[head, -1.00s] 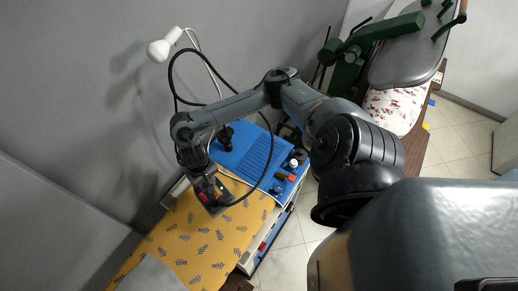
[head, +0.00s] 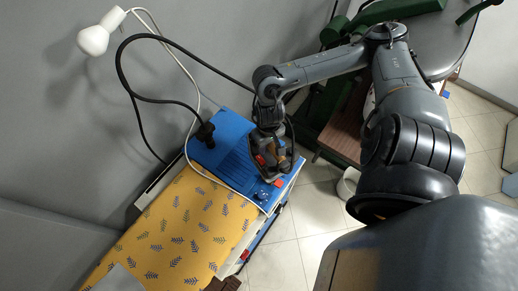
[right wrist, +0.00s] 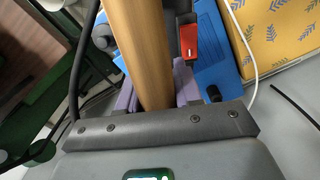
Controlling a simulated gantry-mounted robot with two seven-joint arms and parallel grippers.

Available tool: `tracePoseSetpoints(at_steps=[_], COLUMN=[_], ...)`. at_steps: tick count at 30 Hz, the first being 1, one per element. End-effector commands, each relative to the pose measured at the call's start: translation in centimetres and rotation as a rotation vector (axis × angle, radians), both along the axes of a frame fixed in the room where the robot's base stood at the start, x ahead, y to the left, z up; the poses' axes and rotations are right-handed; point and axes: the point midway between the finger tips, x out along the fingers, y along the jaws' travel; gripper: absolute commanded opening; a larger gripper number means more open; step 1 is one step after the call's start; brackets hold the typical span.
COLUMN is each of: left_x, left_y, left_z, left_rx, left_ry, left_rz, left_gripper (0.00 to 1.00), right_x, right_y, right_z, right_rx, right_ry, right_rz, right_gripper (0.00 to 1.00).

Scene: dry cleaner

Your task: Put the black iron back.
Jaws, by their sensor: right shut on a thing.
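My right gripper (head: 273,148) is over the right end of the blue iron station (head: 225,145). It is shut on the black iron, whose tan wooden handle (right wrist: 140,45) runs between the purple finger pads in the right wrist view. In the head view the iron (head: 281,158) is mostly hidden by the gripper. I cannot tell whether the iron touches the station. The iron's black cord (head: 122,70) loops up at the left. My left gripper is not in view.
The yellow leaf-patterned ironing board (head: 180,225) lies left of the station. A white lamp (head: 95,38) stands by the wall. A red switch block (right wrist: 189,40) shows beside the handle. A green machine (head: 400,12) stands at the upper right.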

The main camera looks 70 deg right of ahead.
Motion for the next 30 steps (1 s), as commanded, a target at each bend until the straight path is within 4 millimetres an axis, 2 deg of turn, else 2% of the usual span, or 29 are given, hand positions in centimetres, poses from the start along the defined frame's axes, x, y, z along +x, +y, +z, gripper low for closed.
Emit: tracePoseSetpoints(at_steps=[7, 16, 23, 30], left_x=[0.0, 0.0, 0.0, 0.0], left_y=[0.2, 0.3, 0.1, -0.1], left_z=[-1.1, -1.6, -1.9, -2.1], left_rx=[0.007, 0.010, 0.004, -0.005], left_ry=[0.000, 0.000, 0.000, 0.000], left_rz=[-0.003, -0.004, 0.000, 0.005], left_gripper=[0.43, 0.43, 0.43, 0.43], right_x=[-1.3, -2.0, -0.2, 3.0], right_y=[-1.2, -1.5, -1.7, -2.1], right_z=[-1.1, -2.4, -3.5, -5.3], right_rx=[-0.002, 0.002, 0.006, 0.006], right_ry=[-0.005, -0.009, -0.016, -0.015], right_rz=[0.007, 0.005, 0.002, 0.001], right_gripper=[0.00, 0.00, 0.00, 0.00])
